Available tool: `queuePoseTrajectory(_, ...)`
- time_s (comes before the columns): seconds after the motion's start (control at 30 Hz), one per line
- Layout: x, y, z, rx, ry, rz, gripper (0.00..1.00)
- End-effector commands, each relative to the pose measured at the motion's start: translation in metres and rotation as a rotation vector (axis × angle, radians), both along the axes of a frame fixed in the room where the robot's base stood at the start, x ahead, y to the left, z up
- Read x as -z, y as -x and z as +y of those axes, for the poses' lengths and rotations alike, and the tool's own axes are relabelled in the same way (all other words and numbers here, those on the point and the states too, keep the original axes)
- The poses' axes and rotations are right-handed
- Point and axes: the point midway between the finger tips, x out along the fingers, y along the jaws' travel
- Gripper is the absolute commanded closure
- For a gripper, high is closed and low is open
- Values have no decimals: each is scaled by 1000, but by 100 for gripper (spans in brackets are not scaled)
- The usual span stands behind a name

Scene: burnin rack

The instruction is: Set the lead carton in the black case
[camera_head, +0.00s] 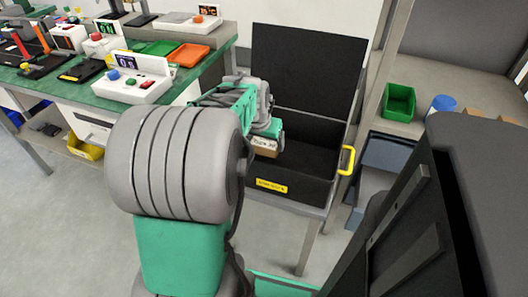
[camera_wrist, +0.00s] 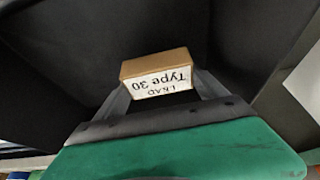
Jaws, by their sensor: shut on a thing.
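The lead carton (camera_wrist: 156,76) is a small brown box with a white label reading "LEAD Type 30", upside down in the wrist view. My gripper (camera_wrist: 158,92) is shut on it, with one finger at each side. In the head view the carton (camera_head: 264,147) shows below my gripper (camera_head: 268,140), at the left part of the black case (camera_head: 318,190). The case is open, with its lid (camera_head: 305,68) raised at the back and a yellow label on its front. The wrist view shows dark case surfaces around the carton. I cannot tell whether the carton touches the case floor.
A yellow handle (camera_head: 346,160) sticks out at the case's right side. A green-topped bench (camera_head: 110,98) with instruments and trays stands at the left. A shelf at the right holds a green bin (camera_head: 398,102) and a blue cylinder (camera_head: 442,106). The case's right interior looks clear.

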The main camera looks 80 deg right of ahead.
Motion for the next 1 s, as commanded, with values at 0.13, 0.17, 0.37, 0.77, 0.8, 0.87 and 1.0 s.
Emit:
queuePoseTrajectory(0.13,28,-6,-3,-2,-3,0,60)
queuePoseTrajectory(0.17,34,-6,-3,-2,-3,0,60)
queuePoseTrajectory(0.37,38,-5,-3,-1,0,0,60)
queuePoseTrajectory(0.77,41,-5,-3,-1,-1,0,3)
queuePoseTrajectory(0.8,41,-5,-3,-1,-1,0,0)
queuePoseTrajectory(0.87,41,-5,-3,-1,-1,0,0)
queuePoseTrajectory(1.0,40,-5,-3,-1,-1,0,0)
